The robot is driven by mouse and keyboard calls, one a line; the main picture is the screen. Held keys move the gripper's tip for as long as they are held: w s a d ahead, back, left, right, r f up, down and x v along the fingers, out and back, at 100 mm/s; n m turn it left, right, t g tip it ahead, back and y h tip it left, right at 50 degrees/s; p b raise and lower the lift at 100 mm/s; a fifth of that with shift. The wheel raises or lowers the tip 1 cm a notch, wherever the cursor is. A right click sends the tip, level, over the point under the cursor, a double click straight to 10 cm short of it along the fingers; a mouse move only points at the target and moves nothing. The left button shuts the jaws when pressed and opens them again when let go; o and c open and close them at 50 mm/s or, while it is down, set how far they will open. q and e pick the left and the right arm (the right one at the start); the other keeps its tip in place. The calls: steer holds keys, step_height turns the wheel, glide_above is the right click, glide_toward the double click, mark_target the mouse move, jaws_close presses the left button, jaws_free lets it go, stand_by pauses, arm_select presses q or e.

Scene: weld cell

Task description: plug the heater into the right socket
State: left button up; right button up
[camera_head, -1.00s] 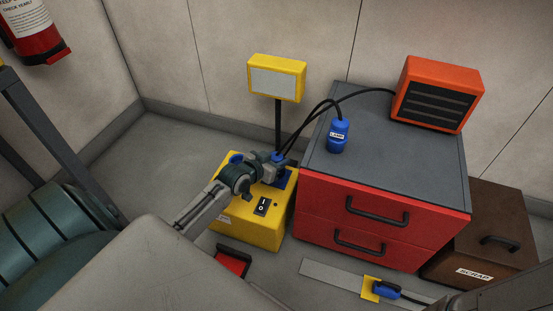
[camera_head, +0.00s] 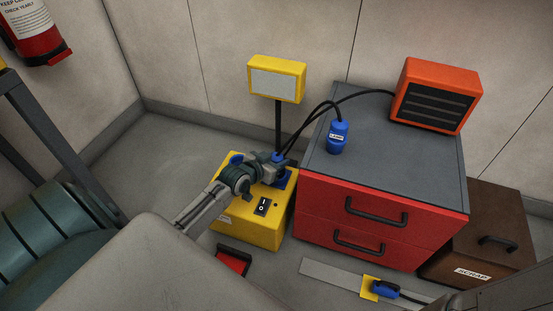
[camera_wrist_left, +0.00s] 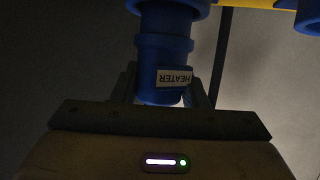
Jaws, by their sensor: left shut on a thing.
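My left gripper (camera_head: 272,162) is shut on the blue heater plug (camera_wrist_left: 165,70), which carries a HEATER label, upside down in the wrist view. They are over the back right of the yellow power box (camera_head: 245,230). In the wrist view the plug's far end meets a blue socket ring (camera_wrist_left: 172,8); how deep it sits I cannot tell. Another blue round part (camera_wrist_left: 310,15) shows at the upper right there. In the head view a blue socket (camera_head: 237,158) is at the box's back left, and the right socket's blue base (camera_head: 286,180) is partly hidden by my gripper. My right gripper is out of view.
The orange heater (camera_head: 437,94) and the blue LAMP plug (camera_head: 337,138) stand on the red cabinet (camera_head: 380,225). Black cables arch close to my gripper. A lamp (camera_head: 277,80) rises behind the box. A SCRAP case (camera_head: 490,235) and a blue plug (camera_head: 385,287) are at right.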

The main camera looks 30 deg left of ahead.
arm_select(q)
steer(key=shift+f+b, duration=0.45)
steer(key=shift+f, duration=0.15)
stand_by(0.3)
steer(key=o, duration=0.8)
steer(key=shift+o, duration=0.2)
